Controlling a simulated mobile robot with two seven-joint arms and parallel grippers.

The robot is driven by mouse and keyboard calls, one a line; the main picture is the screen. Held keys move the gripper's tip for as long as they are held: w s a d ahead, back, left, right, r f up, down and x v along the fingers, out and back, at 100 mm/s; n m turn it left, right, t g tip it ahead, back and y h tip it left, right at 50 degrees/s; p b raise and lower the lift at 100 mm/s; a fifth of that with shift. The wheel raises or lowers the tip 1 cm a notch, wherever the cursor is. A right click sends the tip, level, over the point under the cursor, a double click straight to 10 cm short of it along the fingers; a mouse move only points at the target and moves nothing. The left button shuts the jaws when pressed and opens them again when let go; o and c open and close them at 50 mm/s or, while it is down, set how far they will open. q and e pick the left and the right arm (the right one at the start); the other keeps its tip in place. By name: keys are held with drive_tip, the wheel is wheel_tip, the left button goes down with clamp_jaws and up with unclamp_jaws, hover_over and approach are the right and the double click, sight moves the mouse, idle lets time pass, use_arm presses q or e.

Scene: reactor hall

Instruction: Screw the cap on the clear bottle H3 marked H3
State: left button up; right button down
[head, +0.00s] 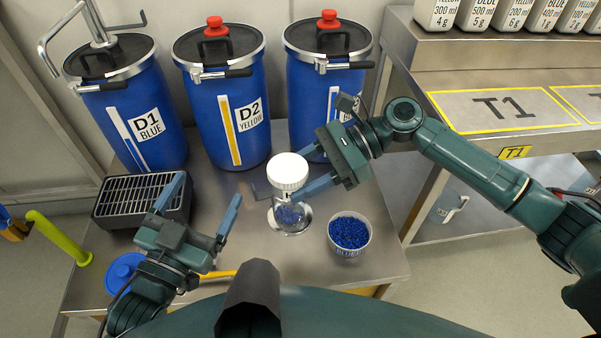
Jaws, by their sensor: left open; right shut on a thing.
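The clear bottle (291,218) stands on the steel table with some blue content inside. A ribbed white cap (288,168) is at its top, and I cannot tell whether it is threaded on. No H3 mark is readable. My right gripper (279,192) reaches in from the right and is shut on the bottle around its neck, just under the cap. The cap hides part of its fingers. My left gripper (208,192) is open and empty, left of the bottle, its fingers pointing away from me.
An open tub of blue granules (349,234) stands right of the bottle. Blue drums D1 (135,115) and D2 (228,110) and a third drum (308,90) stand behind. A black grated box (140,198) and a blue lid (125,270) are at left.

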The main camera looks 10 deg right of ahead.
use_arm(q)
drive_tip(key=s+d, duration=0.1)
drive_tip(key=s, duration=0.6)
drive_tip(key=shift+s+r+m, duration=0.2)
drive_tip(key=shift+r+m, duration=0.1)
drive_tip(key=shift+r, duration=0.15)
drive_tip(key=shift+r, duration=0.1)
